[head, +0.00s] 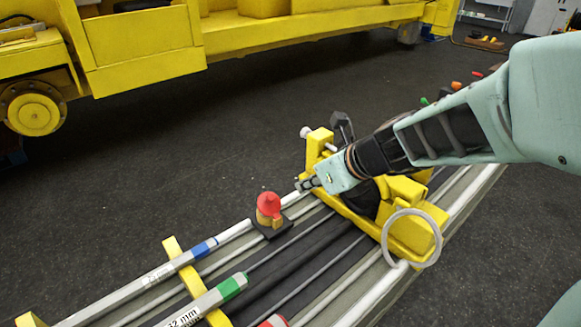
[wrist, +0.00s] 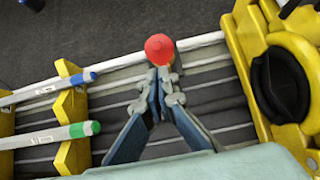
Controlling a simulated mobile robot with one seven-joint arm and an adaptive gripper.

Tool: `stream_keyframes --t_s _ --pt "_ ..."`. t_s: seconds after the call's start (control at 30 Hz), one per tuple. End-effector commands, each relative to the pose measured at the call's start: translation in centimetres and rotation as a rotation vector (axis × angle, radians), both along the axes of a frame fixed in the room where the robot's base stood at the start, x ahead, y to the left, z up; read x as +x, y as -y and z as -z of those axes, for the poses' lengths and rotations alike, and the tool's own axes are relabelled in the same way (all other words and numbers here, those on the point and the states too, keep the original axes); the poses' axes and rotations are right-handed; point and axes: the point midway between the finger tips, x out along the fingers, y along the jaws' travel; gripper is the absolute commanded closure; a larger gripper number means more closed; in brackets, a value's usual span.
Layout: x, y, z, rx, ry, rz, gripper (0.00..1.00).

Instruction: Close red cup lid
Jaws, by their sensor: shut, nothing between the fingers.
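The red cup lid (head: 268,202) sits on top of a small tan cup (head: 264,218), which stands on a dark square base on the boom. A narrow red part reaches down the cup's right side. I cannot tell whether the lid is fully seated. In the wrist view the lid (wrist: 159,48) shows as a red dome just beyond my fingertips, and the cup is mostly hidden. My gripper (head: 305,184) is shut and empty, to the right of the cup and apart from it in the head view. Its fingertips (wrist: 161,76) meet in the wrist view.
A yellow bracket (head: 322,150) with a white ring (head: 412,239) stands right of the cup, under my arm. Rods with a blue band (head: 204,248) and a green band (head: 233,287) lie on yellow supports at the left. Dark floor lies behind the boom.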

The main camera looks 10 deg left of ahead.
Motion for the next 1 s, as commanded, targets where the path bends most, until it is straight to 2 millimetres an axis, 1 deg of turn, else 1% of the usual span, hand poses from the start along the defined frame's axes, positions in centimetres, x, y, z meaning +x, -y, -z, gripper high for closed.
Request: stream_keyframes --t_s 0.07,0.17,0.27,0.5,0.7,0.8,1.0 --pt "0.1 -0.1 -0.2 -0.001 0.001 -0.001 1.00" --pt "0.4 -0.5 0.4 -0.001 -0.001 -0.003 1.00" --pt "1.0 -1.2 1.4 -0.001 -0.002 -0.004 1.00" --pt "3.1 -3.7 5.1 -0.001 -0.003 -0.003 1.00" --pt "4.9 -5.7 7.9 0.000 -0.001 -0.002 1.00" --pt "5.6 -6.5 8.9 -0.001 -0.001 -0.001 1.00" --pt "6.3 -7.3 9.8 0.000 0.001 -0.002 1.00"
